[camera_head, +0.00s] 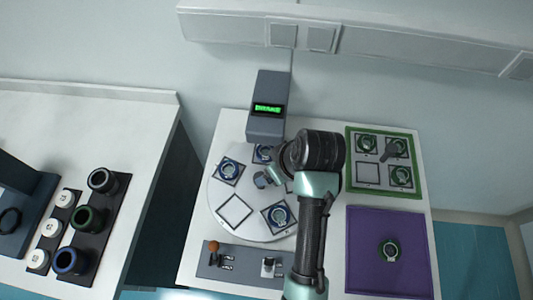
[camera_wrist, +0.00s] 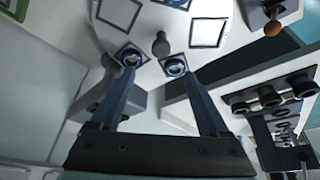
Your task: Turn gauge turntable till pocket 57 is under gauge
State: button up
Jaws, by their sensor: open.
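The gauge turntable (camera_head: 222,203) is a white disc with square pockets. Blue-ringed parts sit in several pockets, and one pocket (camera_head: 235,210) at the front left is empty. The gauge (camera_head: 266,125) is a dark box with a lit green display above the disc's back edge. My gripper (camera_head: 264,180) is over the disc. In the wrist view my gripper (camera_wrist: 155,70) is open, its fingers apart, pointing at a grey knob (camera_wrist: 160,46) on the disc. The fingers look empty. The pocket numbers are too small to read, and my arm hides the disc's right side.
A panel (camera_head: 240,268) with an orange-knobbed lever lies in front of the disc. A green-framed tray (camera_head: 368,174) and a purple mat (camera_head: 363,250) with one ringed part lie to the right. A left table (camera_head: 90,130) stands across a gap.

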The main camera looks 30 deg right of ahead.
jog(key=p+x, duration=0.1)
jog(key=x, duration=1.1)
jog(key=shift+a+f, duration=0.1)
jog(key=shift+f, duration=0.1)
grip_shut()
dwell(1.0)
